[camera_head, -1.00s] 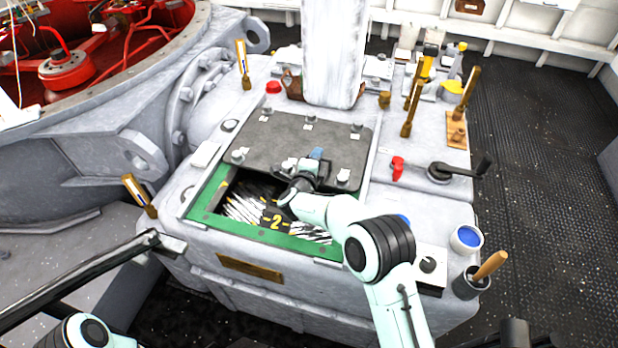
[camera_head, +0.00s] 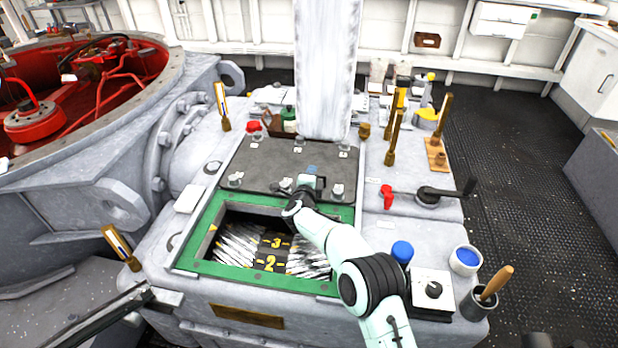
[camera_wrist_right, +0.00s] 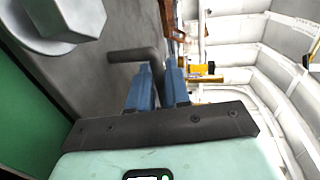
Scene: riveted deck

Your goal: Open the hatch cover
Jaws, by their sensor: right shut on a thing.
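The hatch cover (camera_head: 262,168) is a dark grey bolted plate lying flat behind an opening in a green frame (camera_head: 208,225). The opening (camera_head: 238,240) shows bright streaked metal and a dark strip marked 2 and 3. My right gripper (camera_head: 309,177) is at the cover's near edge. In the right wrist view its blue fingers (camera_wrist_right: 161,80) are shut on a dark bent handle (camera_wrist_right: 128,57), beside a large bolt head (camera_wrist_right: 65,18). The arm hides part of the frame's right side. My left gripper is not in view.
A pale column (camera_head: 326,70) rises behind the cover. Upright brass levers (camera_head: 394,138), a red knob (camera_head: 387,196) and a black crank (camera_head: 440,194) stand to the right.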

